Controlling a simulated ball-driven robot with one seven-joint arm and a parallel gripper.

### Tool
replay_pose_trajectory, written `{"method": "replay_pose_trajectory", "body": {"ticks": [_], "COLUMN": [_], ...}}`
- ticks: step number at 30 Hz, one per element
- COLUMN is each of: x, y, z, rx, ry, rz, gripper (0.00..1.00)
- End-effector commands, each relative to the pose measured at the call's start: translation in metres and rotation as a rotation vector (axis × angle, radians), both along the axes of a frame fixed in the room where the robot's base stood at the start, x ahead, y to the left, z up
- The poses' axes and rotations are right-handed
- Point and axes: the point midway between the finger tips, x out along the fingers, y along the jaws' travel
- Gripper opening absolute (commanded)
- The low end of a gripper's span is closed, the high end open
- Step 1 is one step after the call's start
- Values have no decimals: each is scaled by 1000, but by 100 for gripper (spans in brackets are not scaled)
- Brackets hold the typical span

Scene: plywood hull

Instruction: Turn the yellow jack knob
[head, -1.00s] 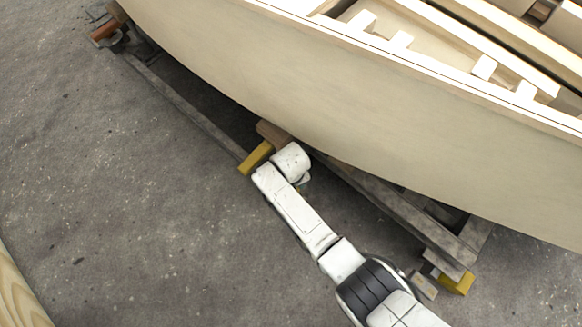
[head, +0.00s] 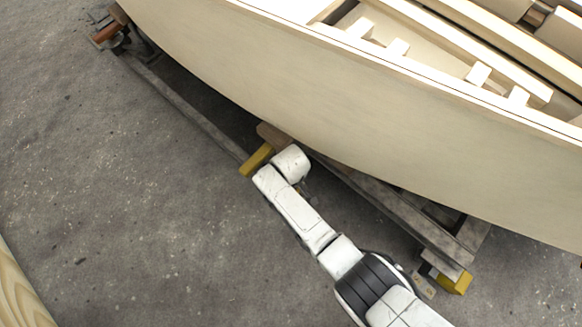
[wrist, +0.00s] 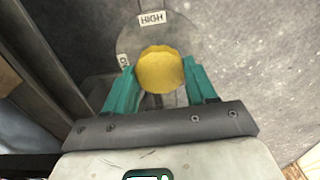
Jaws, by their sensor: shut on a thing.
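The yellow jack knob (wrist: 161,70) shows in the wrist view as a round yellow piece. It sits in front of a grey round dial plate (wrist: 180,32) with a "HIGH" label at its top and a second label, partly hidden, at its left. My gripper (wrist: 161,82) has its two teal fingers on either side of the knob, shut on it. In the head view my white arm reaches to the underside of the hull, and its wrist end hides the knob and the fingers.
The pale plywood hull (head: 330,100) overhangs the spot where my arm ends. Grey cradle beams (head: 400,215) run beneath it. Yellow blocks stand beside my wrist (head: 257,159) and at the lower right (head: 456,283). The concrete floor (head: 120,200) at left is clear.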

Motion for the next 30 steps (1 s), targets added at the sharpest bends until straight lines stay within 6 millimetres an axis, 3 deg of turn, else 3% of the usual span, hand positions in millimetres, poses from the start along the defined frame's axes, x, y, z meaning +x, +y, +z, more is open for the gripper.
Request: {"method": "replay_pose_trajectory", "body": {"ticks": [8,9,16,25,30], "x": [0,0,0,0,0], "y": [0,0,0,0,0], "z": [0,0,0,3,24], "rx": [-1,-1,-1,-1,2], "ry": [-2,-2,-1,-1,-1], "rz": [4,4,2,2,1], "gripper": [26,58,80,82,82]}}
